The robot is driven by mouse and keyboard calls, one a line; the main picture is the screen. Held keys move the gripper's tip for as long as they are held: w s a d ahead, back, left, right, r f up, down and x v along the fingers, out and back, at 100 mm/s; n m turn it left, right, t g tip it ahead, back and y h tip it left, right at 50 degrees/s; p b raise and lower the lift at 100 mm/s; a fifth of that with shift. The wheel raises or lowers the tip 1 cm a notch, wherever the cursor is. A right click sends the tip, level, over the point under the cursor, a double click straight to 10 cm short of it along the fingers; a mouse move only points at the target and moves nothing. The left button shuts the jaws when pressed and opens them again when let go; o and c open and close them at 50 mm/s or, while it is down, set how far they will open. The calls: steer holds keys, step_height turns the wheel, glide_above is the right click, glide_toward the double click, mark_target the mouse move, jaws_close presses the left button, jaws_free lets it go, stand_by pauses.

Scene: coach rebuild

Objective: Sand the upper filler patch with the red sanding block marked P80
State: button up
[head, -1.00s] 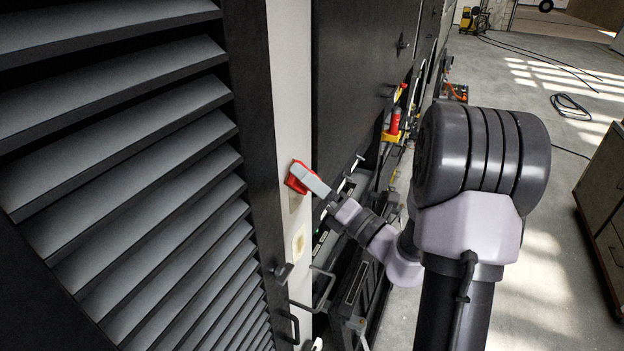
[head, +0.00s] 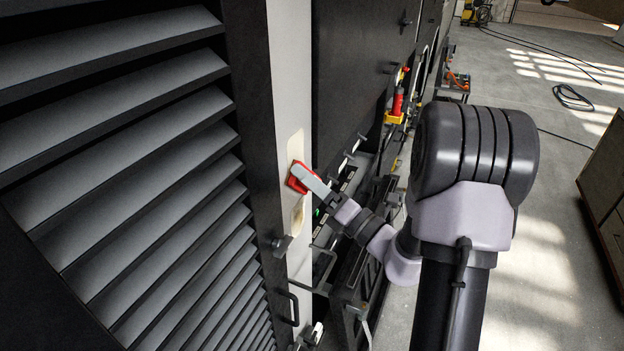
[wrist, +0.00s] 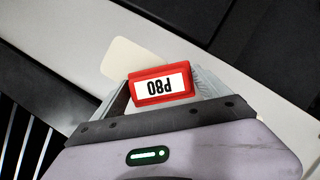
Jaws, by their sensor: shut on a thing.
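The red sanding block (head: 296,183) is held between the fingers of my gripper (head: 311,184), against or very near the pale upright post. In the wrist view the block (wrist: 146,73) shows its white P80 label upside down, with a finger on each side. The upper filler patch (head: 295,147) is a cream patch on the post, showing just above the block. The lower filler patch (head: 298,216) shows just below the block. One cream patch edge shows in the wrist view (wrist: 124,58), left of the block. I cannot tell whether the block touches the surface.
A dark louvred panel (head: 130,150) stands left of the pale post (head: 290,60). Dark handles (head: 290,307) stick out below. A rack with red and yellow tools (head: 397,103) is beyond the arm. The floor to the right is mostly open, with a cabinet (head: 605,190) at its edge.

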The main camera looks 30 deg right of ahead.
steer(key=shift+s+d+b, duration=0.3)
steer(key=shift+s+d, duration=0.6)
steer(key=shift+s, duration=0.25)
steer(key=shift+s+d+b, duration=0.25)
steer(key=shift+s+d, duration=0.65)
steer(key=shift+s, duration=0.25)
steer(key=shift+s+d+b, duration=0.35)
steer(key=shift+s+d, duration=0.55)
steer(key=shift+s, duration=0.25)
steer(key=shift+f, duration=0.1)
